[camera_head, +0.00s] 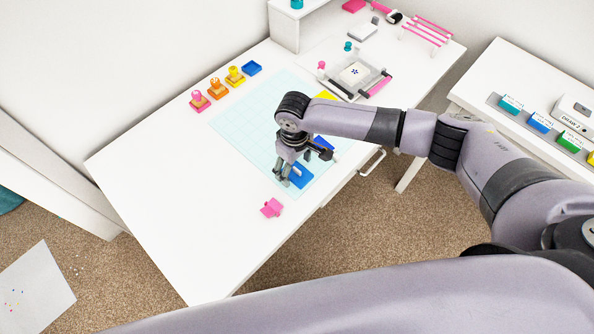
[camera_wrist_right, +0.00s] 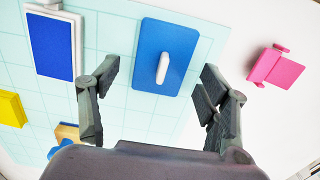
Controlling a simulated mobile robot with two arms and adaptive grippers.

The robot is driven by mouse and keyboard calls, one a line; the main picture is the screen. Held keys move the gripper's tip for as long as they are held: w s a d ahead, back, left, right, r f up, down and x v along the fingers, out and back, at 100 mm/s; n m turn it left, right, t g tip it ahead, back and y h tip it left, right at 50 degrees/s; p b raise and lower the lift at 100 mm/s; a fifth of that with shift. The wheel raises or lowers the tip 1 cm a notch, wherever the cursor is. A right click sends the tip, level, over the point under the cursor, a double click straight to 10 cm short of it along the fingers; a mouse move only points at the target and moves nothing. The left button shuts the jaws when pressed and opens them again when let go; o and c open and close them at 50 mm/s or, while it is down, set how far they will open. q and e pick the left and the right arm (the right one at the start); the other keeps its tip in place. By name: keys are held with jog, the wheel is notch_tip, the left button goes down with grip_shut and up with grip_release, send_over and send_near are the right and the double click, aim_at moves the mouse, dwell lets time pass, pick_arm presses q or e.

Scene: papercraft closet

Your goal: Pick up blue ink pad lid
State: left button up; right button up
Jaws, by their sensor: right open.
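The blue ink pad lid (camera_head: 301,177) lies flat near the front edge of the light blue gridded mat (camera_head: 240,120). In the right wrist view the lid (camera_wrist_right: 178,35) is a blue rounded rectangle with a white handle (camera_wrist_right: 163,67) standing on it. My right gripper (camera_head: 286,175) is open and points down at the lid, hiding part of it in the head view. In the wrist view its fingers (camera_wrist_right: 160,82) are spread on either side of the handle; the gap to the lid is unclear. My left gripper is not in view.
An open blue ink pad (camera_wrist_right: 52,48) lies beside the lid. A pink object (camera_head: 271,208) stands near the table's front edge. Several stamps (camera_head: 217,88) line the mat's far left side. A clear stamping frame (camera_head: 358,75) stands at the right. The table's left part is clear.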

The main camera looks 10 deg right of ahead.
jog(key=shift+c, duration=0.4)
grip_shut()
dwell(0.4)
